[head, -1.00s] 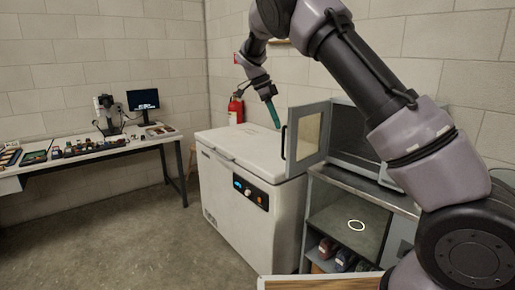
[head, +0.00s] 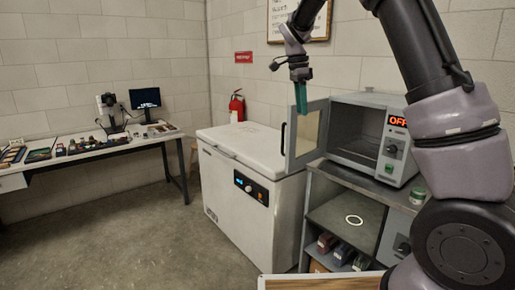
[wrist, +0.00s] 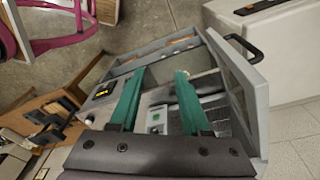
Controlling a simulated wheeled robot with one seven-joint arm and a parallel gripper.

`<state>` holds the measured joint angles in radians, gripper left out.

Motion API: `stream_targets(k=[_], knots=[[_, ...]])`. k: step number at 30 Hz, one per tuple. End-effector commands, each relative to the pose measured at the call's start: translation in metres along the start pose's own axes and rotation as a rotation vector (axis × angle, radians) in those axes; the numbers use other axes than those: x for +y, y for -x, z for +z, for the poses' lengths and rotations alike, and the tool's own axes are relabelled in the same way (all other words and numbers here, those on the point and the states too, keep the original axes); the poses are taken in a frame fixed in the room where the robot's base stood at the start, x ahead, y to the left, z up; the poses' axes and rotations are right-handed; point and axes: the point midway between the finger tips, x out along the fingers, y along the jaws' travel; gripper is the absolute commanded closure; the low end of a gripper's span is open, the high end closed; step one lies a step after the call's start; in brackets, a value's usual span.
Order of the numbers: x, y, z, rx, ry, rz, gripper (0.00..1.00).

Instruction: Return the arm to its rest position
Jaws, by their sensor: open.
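My gripper (head: 302,97) hangs from my raised arm in the head view, in front of the back wall and above the open door of the grey oven. Its green fingers point down. In the wrist view the two green fingers of my gripper (wrist: 158,102) stand apart with nothing between them. The grey oven (head: 362,165) stands on the cabinet with its door (head: 305,133) swung open to the left. The oven door also shows in the wrist view (wrist: 238,85), beyond the right finger.
A white chest freezer (head: 236,205) stands left of the cabinet (head: 372,205). A small green-lidded jar (head: 418,195) sits at the cabinet's right. A fire extinguisher (head: 237,107) hangs on the wall. A workbench (head: 100,146) stands far left. The floor between is clear.

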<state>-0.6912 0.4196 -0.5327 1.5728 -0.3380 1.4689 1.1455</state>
Motion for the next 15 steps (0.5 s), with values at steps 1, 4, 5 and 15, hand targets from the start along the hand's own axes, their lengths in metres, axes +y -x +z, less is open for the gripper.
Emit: stream_targets(k=[1,4,5,15], knots=[[0.012,0.009,-0.012,-0.038,0.026,-0.018,0.53],[0.038,0.025,-0.032,-0.108,0.116,-0.072,0.53],[0.048,0.03,-0.038,-0.128,0.146,-0.093,0.53],[0.171,0.075,-0.073,-0.191,0.523,-0.405,0.53]])
